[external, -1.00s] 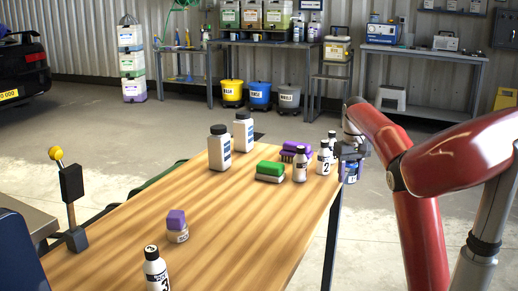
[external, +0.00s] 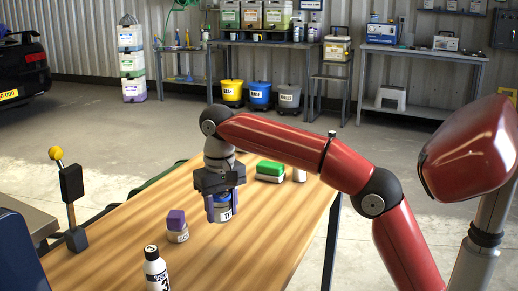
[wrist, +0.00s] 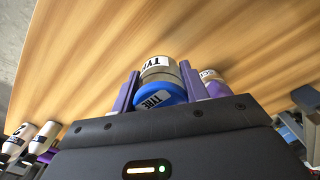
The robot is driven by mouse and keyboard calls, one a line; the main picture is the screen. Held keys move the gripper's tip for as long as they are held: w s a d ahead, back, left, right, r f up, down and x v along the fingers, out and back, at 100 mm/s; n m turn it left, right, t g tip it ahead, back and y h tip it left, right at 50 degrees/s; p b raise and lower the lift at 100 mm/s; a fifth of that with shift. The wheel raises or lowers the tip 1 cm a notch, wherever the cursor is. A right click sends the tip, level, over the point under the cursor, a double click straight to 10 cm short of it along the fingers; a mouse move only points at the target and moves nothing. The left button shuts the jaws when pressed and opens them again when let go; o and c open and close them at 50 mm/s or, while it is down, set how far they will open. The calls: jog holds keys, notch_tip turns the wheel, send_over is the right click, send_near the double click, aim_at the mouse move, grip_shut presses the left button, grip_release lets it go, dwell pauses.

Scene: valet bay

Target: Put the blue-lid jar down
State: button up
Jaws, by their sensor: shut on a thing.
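The blue-lid jar (external: 223,211) is between the two purple fingers of my gripper (external: 224,207), upright, over the middle of the wooden table (external: 140,258). In the wrist view the blue lid (wrist: 160,95) and a label reading TYRE show between the fingers of my gripper (wrist: 157,92). My gripper is shut on the jar. I cannot tell whether the jar's base touches the table.
A green-topped brush (external: 270,171) lies further back. The table's near right is clear.

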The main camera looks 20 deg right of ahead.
jog(key=r, duration=0.1)
send_over(209, 264)
notch_tip(209, 264, down, 3)
jog(key=shift+f+n+b, duration=0.1)
jog(key=shift+n+b, duration=0.2)
jog(key=shift+b, duration=0.35)
jog(key=shift+f+b, duration=0.55)
jog(key=shift+f, duration=1.7)
jog(key=shift+f, duration=0.1)
jog(key=o, duration=1)
jog(key=shift+c, duration=0.2)
notch_tip(209, 264, up, 12)
jog(key=p, duration=0.3)
